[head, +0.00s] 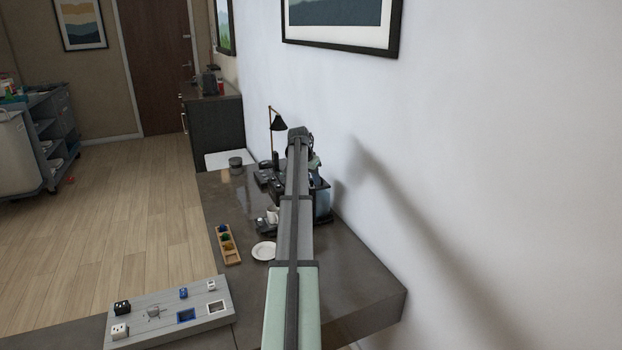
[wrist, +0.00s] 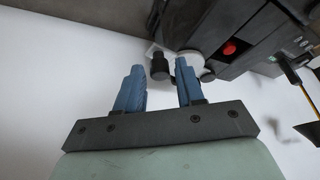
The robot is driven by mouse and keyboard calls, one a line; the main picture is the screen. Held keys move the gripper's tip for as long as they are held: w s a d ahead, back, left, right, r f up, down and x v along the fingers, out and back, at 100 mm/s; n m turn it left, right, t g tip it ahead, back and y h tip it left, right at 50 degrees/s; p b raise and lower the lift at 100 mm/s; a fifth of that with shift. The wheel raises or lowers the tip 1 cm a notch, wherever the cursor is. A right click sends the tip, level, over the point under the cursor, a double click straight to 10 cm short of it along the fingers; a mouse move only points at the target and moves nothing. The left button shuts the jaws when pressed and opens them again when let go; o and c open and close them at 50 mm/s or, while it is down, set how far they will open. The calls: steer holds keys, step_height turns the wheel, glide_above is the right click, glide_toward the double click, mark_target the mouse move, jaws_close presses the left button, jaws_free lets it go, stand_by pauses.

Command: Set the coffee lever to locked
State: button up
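The dark coffee machine (head: 322,203) stands on the vanity counter against the wall, partly hidden behind my arm in the head view. In the wrist view, the machine's black body (wrist: 215,25) fills the top right and appears tilted. A short black knob (wrist: 159,67), possibly the end of the coffee lever, shows at the gap between my fingertips; I cannot tell whether they touch it. A pale round part and a red part (wrist: 230,48) are beside it. My gripper (wrist: 160,70) is open, its two blue fingers apart. The lever's setting cannot be made out.
A white cup (head: 272,214), a white plate (head: 264,251) and a wooden tray (head: 229,258) are left of my arm. A grey board (head: 160,318) with small blocks lies at the front left. A black lamp (head: 277,123) stands behind. The front right counter is clear.

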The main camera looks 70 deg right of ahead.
jaws_close()
steer(key=shift+w, duration=0.1)
stand_by(0.4)
steer(key=w+m, duration=0.2)
steer(key=w+m+g+y, duration=0.1)
steer(key=w+m, duration=0.1)
steer(key=m, duration=0.1)
steer(key=w+a+m+g, duration=0.1)
steer(key=w+m, duration=0.1)
steer(key=shift+w, duration=0.25)
steer(key=w+m+y, duration=0.1)
steer(key=m, duration=0.1)
steer(key=w+d+m+g+y, duration=0.1)
steer(key=w+m, duration=0.1)
steer(key=shift+w+m, duration=0.3)
steer(key=shift+m, duration=0.1)
steer(key=shift+w+d+m+y, duration=0.35)
steer(key=shift+w+d+m, duration=0.2)
steer(key=shift+m, duration=0.4)
steer(key=shift+w+d+m+y, duration=0.4)
steer(key=shift+w+m, duration=0.25)
steer(key=shift+m, duration=0.3)
steer(key=shift+o, duration=1.2)
jaws_free()
